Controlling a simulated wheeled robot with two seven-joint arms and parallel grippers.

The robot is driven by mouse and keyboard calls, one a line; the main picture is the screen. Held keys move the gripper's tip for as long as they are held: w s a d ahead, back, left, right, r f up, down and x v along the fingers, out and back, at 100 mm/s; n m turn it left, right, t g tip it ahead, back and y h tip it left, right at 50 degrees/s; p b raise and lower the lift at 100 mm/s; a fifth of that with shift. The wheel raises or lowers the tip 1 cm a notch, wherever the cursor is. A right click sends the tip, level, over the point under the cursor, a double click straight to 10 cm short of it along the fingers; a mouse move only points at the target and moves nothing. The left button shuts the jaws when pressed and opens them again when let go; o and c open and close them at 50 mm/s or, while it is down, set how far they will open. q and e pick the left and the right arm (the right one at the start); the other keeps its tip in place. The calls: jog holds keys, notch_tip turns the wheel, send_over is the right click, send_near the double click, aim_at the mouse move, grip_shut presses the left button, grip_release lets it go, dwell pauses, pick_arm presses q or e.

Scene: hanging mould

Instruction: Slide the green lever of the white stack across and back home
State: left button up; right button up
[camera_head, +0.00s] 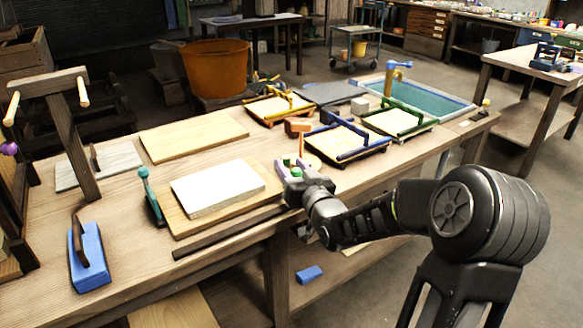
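A white slab (217,186) lies on a wooden board (185,222) on the long bench, and I take it for the white stack. A teal-green lever-like piece (150,195) with a knob on top stands upright at its left side. My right gripper (291,166) is at the right side of the slab, pointing away from me. Small green and purple parts show around its fingertips. They are too small to tell whether they are gripped or which belong to the gripper. My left gripper is not in view.
A wooden mallet (298,127) stands just beyond my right gripper. Frames with a blue bar (350,153), a green bar (405,128) and a yellow bar (283,104) lie behind. A blue float (90,262) and a wooden post frame (75,140) stand at the left.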

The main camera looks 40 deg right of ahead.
grip_shut()
dwell(1.2)
